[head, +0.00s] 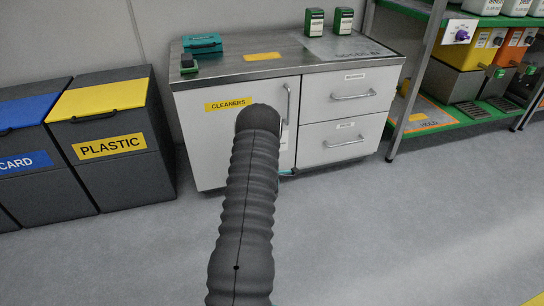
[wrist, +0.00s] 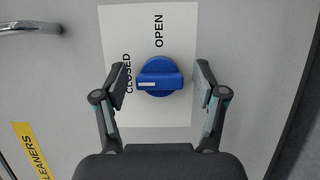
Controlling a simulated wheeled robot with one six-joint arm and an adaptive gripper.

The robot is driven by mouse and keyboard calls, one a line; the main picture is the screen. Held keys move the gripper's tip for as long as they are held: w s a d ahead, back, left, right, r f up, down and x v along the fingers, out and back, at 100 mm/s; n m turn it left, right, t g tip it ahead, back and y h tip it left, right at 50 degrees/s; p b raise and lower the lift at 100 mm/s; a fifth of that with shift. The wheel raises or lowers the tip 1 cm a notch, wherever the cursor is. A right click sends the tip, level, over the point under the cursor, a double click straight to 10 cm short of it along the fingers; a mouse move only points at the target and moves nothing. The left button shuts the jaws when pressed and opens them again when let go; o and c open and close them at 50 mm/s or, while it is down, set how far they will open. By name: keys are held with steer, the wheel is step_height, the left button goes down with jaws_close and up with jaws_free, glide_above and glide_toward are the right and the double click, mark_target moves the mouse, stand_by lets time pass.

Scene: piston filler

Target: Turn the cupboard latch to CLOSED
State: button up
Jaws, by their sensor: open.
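The cupboard latch (wrist: 160,76) is a round blue knob with a raised grip bar on a white plate (wrist: 180,112). The bar lies level in the wrist view. Its white mark is on the left end and points left, toward the word CLOSED; the word OPEN is above the knob. My gripper (wrist: 160,86) is open, one finger on each side of the knob, with a visible gap on both sides. The cupboard door (head: 208,140) carries a yellow CLEANERS label.
The door's bar handle (head: 288,103) is right of my arm, with two drawers (head: 345,115) beyond it. A dark bin with a yellow lid (head: 100,98) stands left of the cupboard. A green-edged shelf rack (head: 450,124) stands right. The floor in front is clear.

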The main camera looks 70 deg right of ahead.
steer(key=v, duration=1.2)
stand_by(0.4)
